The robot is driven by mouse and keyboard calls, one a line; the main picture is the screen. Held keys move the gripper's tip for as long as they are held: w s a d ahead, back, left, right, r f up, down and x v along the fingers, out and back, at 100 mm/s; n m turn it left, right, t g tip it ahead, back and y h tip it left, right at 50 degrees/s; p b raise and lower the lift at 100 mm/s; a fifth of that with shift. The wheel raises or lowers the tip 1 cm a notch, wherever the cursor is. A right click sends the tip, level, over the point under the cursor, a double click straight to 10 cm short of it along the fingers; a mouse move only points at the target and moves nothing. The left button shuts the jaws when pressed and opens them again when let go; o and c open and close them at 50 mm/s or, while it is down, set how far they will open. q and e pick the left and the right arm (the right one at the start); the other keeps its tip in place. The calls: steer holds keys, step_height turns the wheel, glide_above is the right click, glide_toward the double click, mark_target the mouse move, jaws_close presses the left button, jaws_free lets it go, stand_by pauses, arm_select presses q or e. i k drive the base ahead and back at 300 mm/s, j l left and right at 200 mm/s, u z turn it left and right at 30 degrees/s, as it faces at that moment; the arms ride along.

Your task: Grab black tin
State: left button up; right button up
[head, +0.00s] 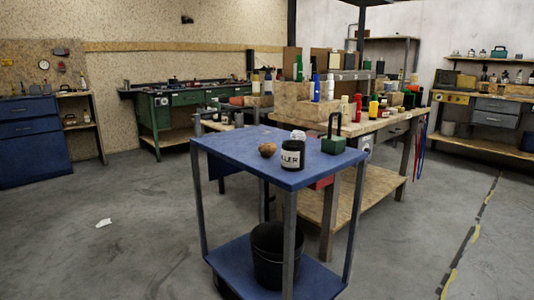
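A black tin (292,154) with a white label stands upright near the front edge of the blue cart's top (235,147). The letters "UER" show on its label. A brown round object (267,150) sits just left of it. A green block with a dark handle (333,144) stands to its right, a little apart. Neither of my grippers shows in the head view.
A black bucket (268,255) stands on the cart's lower shelf (318,281). A wooden workbench (350,128) crowded with bottles and boxes is close behind the cart. Open concrete floor (130,235) lies to the left; a white scrap (104,222) lies on it.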

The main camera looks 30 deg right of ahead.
mark_target(293, 151)
steer(key=i+l+u, duration=0.15)
steer(key=l, duration=0.2)
steer(key=i+l+u, duration=0.1)
steer(key=l, duration=0.25)
steer(key=l+u, duration=0.15)
steer(key=l, duration=0.25)
steer(key=i+l, duration=0.1)
steer(key=l, duration=0.25)
steer(key=i+l, duration=0.1)
steer(key=l, duration=0.25)
steer(key=i+l, duration=0.1)
steer(key=l, duration=0.3)
steer(key=u, duration=0.05)
